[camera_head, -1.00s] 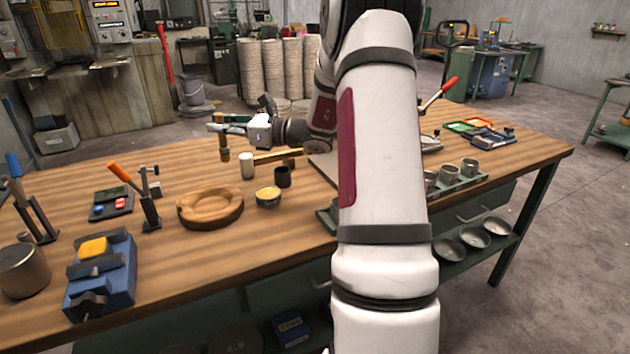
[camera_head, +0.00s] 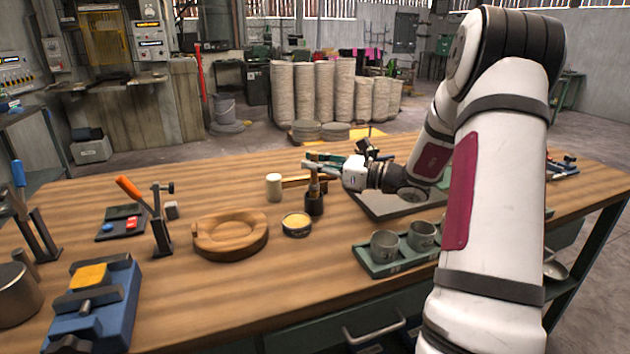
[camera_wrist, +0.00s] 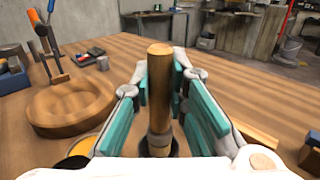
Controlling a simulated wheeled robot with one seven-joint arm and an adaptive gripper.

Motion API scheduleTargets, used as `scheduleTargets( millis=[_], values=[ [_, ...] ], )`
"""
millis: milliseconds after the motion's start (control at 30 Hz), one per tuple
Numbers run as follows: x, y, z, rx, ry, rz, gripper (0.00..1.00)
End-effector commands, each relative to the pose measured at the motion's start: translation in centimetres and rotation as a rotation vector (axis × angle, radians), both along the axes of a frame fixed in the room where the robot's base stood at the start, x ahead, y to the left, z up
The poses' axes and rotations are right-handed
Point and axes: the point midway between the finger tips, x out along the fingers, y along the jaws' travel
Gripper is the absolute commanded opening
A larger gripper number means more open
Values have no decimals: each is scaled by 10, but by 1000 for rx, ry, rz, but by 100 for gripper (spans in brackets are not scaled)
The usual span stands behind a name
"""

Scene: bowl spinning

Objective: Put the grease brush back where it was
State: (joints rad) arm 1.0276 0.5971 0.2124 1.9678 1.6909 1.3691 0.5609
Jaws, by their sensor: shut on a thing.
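The grease brush (camera_head: 314,184) has a wooden handle and hangs upright, handle up, in my gripper (camera_head: 312,165). In the wrist view, the brush (camera_wrist: 160,75) stands between the two teal finger pads of my gripper (camera_wrist: 160,100), which is shut on it. I cannot tell how deep the brush sits in the cup.
A tin of yellow grease (camera_head: 296,224) and a round wooden ring (camera_head: 230,236) stand left of the dark cup. A pale cup (camera_head: 274,187) and a wooden-handled tool (camera_head: 296,182) are behind it. A green tray (camera_head: 372,262) with metal cups is to the right.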

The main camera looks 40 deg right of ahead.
Motion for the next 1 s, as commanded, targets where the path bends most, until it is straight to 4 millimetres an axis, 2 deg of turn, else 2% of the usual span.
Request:
scheduleTargets(
  millis=[267, 667, 700, 767, 1000],
  values=[
    [0, 0, -34, 2, 1, -1, 0],
    [0, 0, -39, 0, 0, -1, 0],
    [0, 0, -38, 0, 0, -1, 23],
    [0, 0, -38, 0, 0, -1, 34],
    [0, 0, -38, 0, 0, -1, 34]
  ],
)
